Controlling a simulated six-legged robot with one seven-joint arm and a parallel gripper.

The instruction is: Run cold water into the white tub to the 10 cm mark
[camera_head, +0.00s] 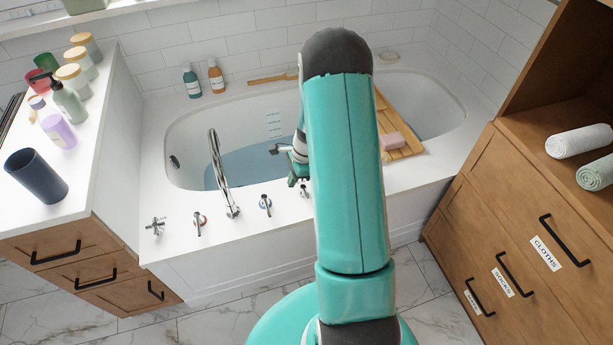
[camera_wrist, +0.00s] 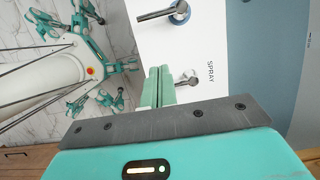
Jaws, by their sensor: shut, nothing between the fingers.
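The white tub (camera_head: 180,130) is sunk in a white deck and holds some blue water (camera_head: 250,165). A marked scale (camera_head: 273,123) is on its far inner wall; its numbers are too small to read. The chrome spout (camera_head: 216,165) arches over the near edge; I see no stream from it. A lever with a blue ring (camera_head: 265,204) stands right of the spout, one with a red ring (camera_head: 199,222) left of it. My gripper (camera_head: 296,168) is shut and empty above the deck's near edge. In the wrist view its fingers (camera_wrist: 158,86) are beside a chrome lever (camera_wrist: 188,78).
A cross handle (camera_head: 155,225) is on the deck at left. Another lever (camera_head: 304,190) is partly hidden by my arm. A SPRAY label (camera_wrist: 210,72) shows on the deck.

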